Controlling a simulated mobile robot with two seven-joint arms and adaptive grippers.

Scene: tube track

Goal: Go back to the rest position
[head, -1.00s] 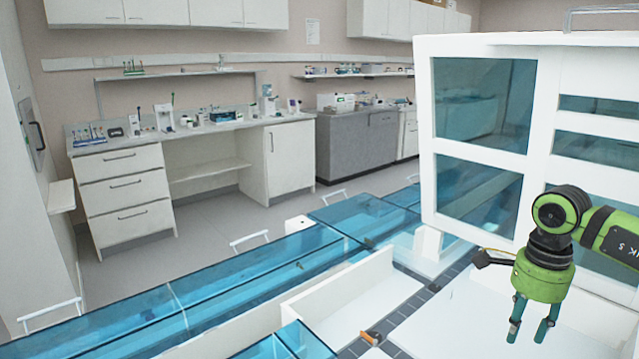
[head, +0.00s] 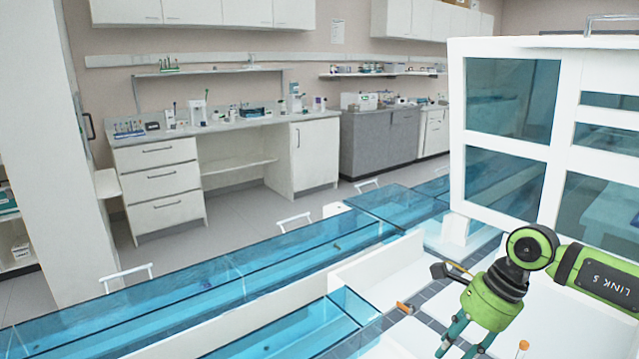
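My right gripper (head: 457,350) hangs at the lower right on its green and black arm. Its two dark teal fingers are apart and I see nothing between them; the tips reach close to the bottom edge of the picture. My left gripper is not in view. A tube with an orange cap (head: 523,345) stands to the right of the gripper, its lower part cut off by the picture edge. A small orange-brown piece (head: 405,307) lies to the left of the gripper on a grey strip.
A white frame with teal glass panes (head: 507,178) rises behind my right arm. Blue translucent covers (head: 230,285) run diagonally along the track, beside a white wall (head: 385,263). A lab bench with drawers (head: 158,180) stands beyond clear floor.

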